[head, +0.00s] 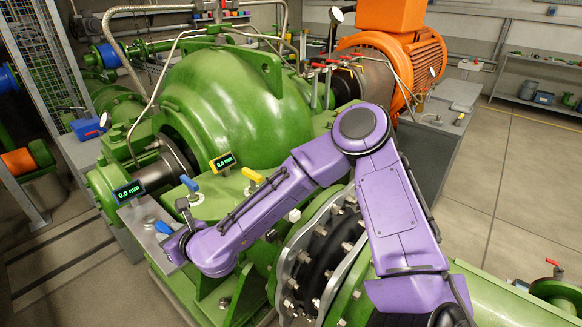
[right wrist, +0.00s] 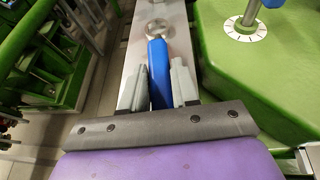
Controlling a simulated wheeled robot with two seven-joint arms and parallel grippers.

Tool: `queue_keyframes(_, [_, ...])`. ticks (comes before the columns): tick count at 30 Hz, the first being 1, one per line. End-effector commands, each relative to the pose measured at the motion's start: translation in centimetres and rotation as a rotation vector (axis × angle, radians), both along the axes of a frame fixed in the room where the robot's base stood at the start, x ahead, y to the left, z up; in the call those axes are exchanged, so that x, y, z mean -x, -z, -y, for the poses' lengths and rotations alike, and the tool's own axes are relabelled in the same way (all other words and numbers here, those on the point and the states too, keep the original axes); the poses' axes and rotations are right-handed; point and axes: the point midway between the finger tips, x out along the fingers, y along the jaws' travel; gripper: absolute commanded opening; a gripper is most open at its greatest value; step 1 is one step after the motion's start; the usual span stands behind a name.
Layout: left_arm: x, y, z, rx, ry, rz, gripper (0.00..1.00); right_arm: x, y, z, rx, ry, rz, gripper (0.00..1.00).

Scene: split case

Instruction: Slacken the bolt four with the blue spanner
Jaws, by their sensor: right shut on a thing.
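My right gripper (right wrist: 160,66) is shut on a blue bar, the handle of the blue spanner (right wrist: 157,72), which lies between its two grey fingers. A round metal end (right wrist: 158,28) shows just beyond the handle, over a narrow grey ledge. In the head view my purple right arm reaches left across the green casing (head: 235,105), and its gripper (head: 172,238) is low over the grey ledge. A bit of blue (head: 163,227) shows there. I cannot tell which bolt is bolt four. My left gripper is not in view.
A blue-handled post (head: 189,183) and a yellow-handled post (head: 253,175) stand on the casing beside displays reading 0.0 mm. A white dial disc (right wrist: 245,27) sits around a post right of the spanner. A bolted flange (head: 298,255) lies below my arm.

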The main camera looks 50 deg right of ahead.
Motion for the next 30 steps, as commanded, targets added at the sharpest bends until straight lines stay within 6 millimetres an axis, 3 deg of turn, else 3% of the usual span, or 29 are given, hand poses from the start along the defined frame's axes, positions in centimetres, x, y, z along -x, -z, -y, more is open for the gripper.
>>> queue_keyframes(5, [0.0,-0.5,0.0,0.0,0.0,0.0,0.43,0.0,-0.7,0.0,-0.001,0.0,0.002,0.0])
queue_keyframes(18, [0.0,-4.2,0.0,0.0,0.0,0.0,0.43,0.0,-6.0,0.0,-0.001,0.0,0.002,0.0])
queue_keyframes(30, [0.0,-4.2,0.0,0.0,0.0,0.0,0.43,0.0,-6.1,0.0,0.0,0.0,0.001,0.0])
